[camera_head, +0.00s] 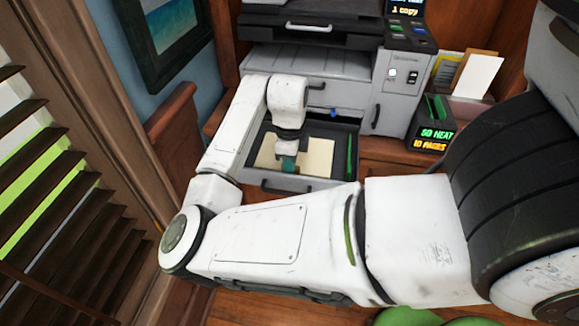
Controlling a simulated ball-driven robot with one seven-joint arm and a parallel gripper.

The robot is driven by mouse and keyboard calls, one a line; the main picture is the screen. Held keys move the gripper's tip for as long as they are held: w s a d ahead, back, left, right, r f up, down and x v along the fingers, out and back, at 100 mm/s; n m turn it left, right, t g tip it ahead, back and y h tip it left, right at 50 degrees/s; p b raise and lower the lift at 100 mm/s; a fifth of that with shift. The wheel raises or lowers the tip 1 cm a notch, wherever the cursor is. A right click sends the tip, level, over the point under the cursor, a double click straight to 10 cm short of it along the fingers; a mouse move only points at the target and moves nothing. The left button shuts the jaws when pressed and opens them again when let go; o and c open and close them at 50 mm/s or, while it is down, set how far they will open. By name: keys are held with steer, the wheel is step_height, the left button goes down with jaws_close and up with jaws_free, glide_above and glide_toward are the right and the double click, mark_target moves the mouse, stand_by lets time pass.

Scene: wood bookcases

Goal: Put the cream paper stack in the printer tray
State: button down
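The cream paper stack (317,156) lies inside the pulled-out printer tray (277,182), a dark tray with a grey front. The tray sticks out from the lower part of the grey printer (393,78). My gripper (288,168) points down into the tray, with its teal tip at or just above the paper's left part. Whether it touches or pinches the paper I cannot tell. My white arm hides the tray's left side and part of the stack. A green strip (349,155) runs along the tray's right side.
To the right stands a dark box (432,125) with a lit sign reading "10 PAGES". Behind it is a holder with white (478,75) and yellow sheets. Window blinds (50,190) and a framed picture (165,25) are on the left. Wooden shelf sides flank the printer.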

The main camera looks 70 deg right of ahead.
steer(key=shift+f, duration=0.8)
steer(key=shift+f, duration=0.1)
steer(key=shift+f, duration=0.1)
steer(key=c, duration=1.6)
jaws_free()
steer(key=shift+c, duration=0.2)
step_height(320, 180, up, 12)
steer(key=shift+r, duration=0.25)
